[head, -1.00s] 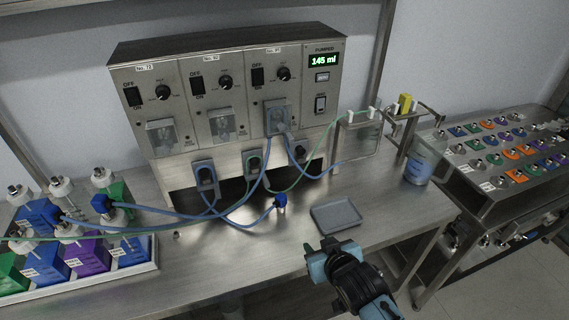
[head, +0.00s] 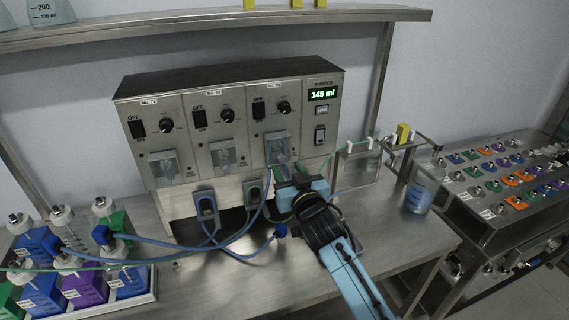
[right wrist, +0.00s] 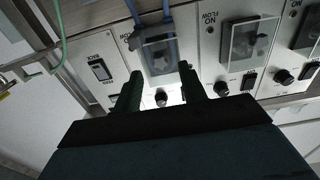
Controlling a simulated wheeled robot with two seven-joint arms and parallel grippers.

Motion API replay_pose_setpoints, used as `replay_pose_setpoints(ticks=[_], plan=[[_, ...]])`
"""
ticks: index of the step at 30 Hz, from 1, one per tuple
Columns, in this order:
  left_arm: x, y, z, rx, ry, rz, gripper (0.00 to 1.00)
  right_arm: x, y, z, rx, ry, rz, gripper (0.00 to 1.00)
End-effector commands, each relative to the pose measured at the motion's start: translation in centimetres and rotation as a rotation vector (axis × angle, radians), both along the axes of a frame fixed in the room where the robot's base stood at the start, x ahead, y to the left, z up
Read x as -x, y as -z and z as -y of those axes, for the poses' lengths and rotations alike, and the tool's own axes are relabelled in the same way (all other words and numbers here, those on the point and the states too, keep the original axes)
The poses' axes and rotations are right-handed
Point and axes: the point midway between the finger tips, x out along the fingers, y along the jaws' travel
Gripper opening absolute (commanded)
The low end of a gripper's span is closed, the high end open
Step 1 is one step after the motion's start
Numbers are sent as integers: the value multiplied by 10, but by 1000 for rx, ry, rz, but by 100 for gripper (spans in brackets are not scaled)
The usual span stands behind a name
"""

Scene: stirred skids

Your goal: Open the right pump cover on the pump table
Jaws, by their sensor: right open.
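The right pump cover (head: 277,147) is a clear plate on the front of the rightmost pump of the steel pump unit. It also shows in the right wrist view (right wrist: 160,57), flat over the pump head with blue tubing running into it, and looks closed. My right gripper (head: 286,172) is just below and in front of this cover in the head view. In the right wrist view its two fingers (right wrist: 160,86) are spread, empty and apart from the cover, one to each side of its edge. My left gripper is not in view.
Two other covered pumps (head: 163,168) (head: 225,157) sit to the left. Blue and green tubes (head: 175,246) loop across the steel table close to my right arm. Coloured bottles (head: 85,285) stand at left, a jug (head: 419,196) at right. A shelf (head: 200,20) runs above.

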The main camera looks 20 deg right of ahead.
Motion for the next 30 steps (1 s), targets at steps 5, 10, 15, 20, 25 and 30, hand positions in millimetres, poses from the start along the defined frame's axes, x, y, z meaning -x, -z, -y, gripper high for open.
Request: replay_pose_setpoints(ticks=[5, 10, 15, 20, 25, 30], plan=[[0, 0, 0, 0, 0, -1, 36, -23, 0, -1, 0, 0, 0, 42], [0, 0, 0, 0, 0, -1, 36, -33, 0, -1, -1, 0, -1, 42], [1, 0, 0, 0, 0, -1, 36, -35, 0, -1, 0, 0, 0, 42], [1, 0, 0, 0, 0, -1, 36, -34, 0, -1, 0, 0, -1, 40], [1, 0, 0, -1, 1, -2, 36, -34, 0, -1, 0, 0, -1, 18], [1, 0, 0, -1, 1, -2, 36, -34, 0, -1, 0, 0, -1, 0]])
